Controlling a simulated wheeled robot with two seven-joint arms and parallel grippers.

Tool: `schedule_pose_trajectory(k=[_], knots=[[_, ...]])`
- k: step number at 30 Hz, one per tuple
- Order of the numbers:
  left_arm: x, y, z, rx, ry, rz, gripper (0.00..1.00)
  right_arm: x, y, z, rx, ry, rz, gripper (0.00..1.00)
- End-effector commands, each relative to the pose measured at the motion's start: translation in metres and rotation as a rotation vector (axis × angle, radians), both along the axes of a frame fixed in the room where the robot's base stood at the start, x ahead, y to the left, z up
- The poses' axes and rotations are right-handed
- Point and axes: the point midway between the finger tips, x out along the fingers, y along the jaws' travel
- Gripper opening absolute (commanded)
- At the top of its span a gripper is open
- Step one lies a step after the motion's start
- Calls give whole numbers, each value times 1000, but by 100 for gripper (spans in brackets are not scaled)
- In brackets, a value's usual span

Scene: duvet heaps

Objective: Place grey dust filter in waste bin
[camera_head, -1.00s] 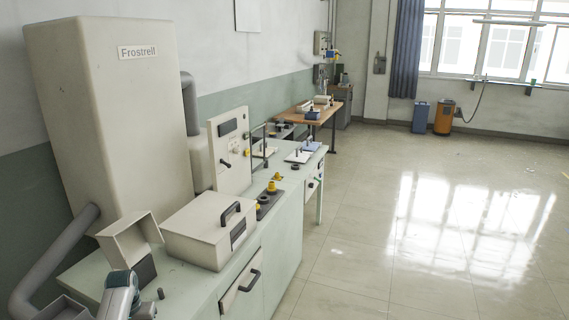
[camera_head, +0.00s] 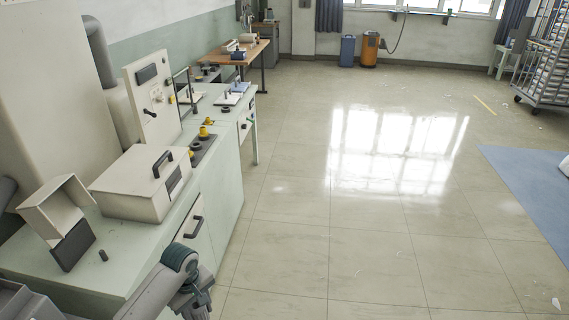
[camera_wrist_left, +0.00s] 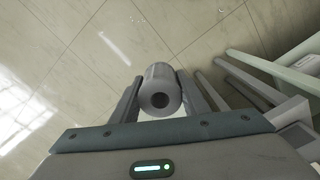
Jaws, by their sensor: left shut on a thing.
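The grey dust filter (camera_wrist_left: 161,90), a hollow cylinder with a dark round hole in its end, sits between the two fingers of my left gripper (camera_wrist_left: 158,95) in the left wrist view. The gripper is shut on it, with tiled floor below. In the head view my left arm comes in at the lower left, beside the bench front; the filter cannot be made out clearly there. No waste bin can be identified for certain; a blue container (camera_head: 347,50) stands far off by the back wall. My right gripper is not in view.
The pale green bench (camera_head: 135,240) runs along the left, carrying a lidded box (camera_head: 140,183) and an open box (camera_head: 55,207). An orange unit (camera_head: 370,49) stands by the far wall. A wheeled rack (camera_head: 548,60) and blue mat (camera_head: 530,185) are right. The middle floor is clear.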

Motion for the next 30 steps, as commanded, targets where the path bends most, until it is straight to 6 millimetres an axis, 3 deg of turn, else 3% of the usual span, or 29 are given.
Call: schedule_pose_trajectory(k=[3,12,20,30], knots=[[9,-24,40,4,-9,29,18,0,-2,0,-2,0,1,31],[17,-48,108,2,-5,68,18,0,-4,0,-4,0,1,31],[47,-51,160,3,-6,-135,18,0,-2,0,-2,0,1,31],[76,-65,262,5,-7,-481,18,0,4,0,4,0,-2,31]])
